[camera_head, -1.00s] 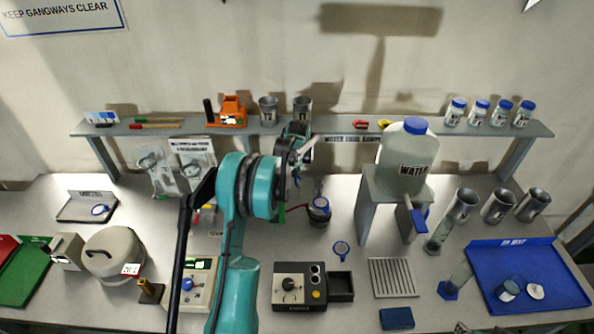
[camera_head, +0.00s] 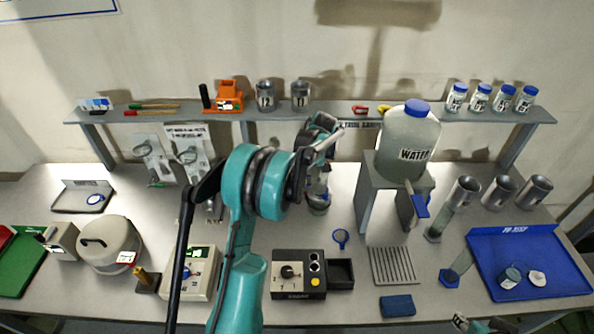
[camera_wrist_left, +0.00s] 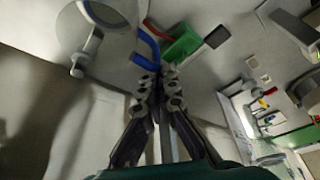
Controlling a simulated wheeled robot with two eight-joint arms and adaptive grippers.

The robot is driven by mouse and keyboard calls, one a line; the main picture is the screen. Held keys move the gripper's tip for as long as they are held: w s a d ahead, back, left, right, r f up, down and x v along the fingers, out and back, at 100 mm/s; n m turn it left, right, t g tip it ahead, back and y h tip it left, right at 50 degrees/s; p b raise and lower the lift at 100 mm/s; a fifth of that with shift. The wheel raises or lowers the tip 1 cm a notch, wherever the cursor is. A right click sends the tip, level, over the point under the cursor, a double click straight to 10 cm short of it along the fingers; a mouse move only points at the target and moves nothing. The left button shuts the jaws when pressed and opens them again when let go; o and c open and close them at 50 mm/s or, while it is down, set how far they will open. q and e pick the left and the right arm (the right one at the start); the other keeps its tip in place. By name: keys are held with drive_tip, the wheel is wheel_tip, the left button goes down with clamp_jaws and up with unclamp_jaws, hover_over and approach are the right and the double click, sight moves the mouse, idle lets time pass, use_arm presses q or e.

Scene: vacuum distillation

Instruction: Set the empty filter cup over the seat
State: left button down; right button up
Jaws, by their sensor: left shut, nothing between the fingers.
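My left gripper (camera_head: 326,150) is at the back middle of the bench, in front of the shelf, partly hidden by my teal arm. In the left wrist view its fingers (camera_wrist_left: 157,85) are together and hold nothing. A dark glass-like vessel (camera_head: 318,203) stands on the bench just below it, partly covered. Two grey metal cups (camera_head: 265,95) and (camera_head: 300,95) stand upright on the shelf. More metal cups (camera_head: 465,191) stand at the right. I cannot tell which is the empty filter cup, and the seat is not clearly visible. Part of my right gripper (camera_head: 482,325) shows at the bottom edge.
A water tank (camera_head: 408,140) on a stand is right of my left gripper. A blue tray (camera_head: 500,243) holds small items at the right. A control box (camera_head: 290,272) and a pot (camera_head: 110,243) stand in front. In the left wrist view, blue and green parts (camera_wrist_left: 182,46) are near the fingertips.

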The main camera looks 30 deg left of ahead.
use_arm(q)
drive_tip(key=shift+s+d, duration=0.1)
drive_tip(key=shift+d, duration=0.3)
use_arm(e)
drive_tip(key=shift+f, duration=0.1)
idle(0.3)
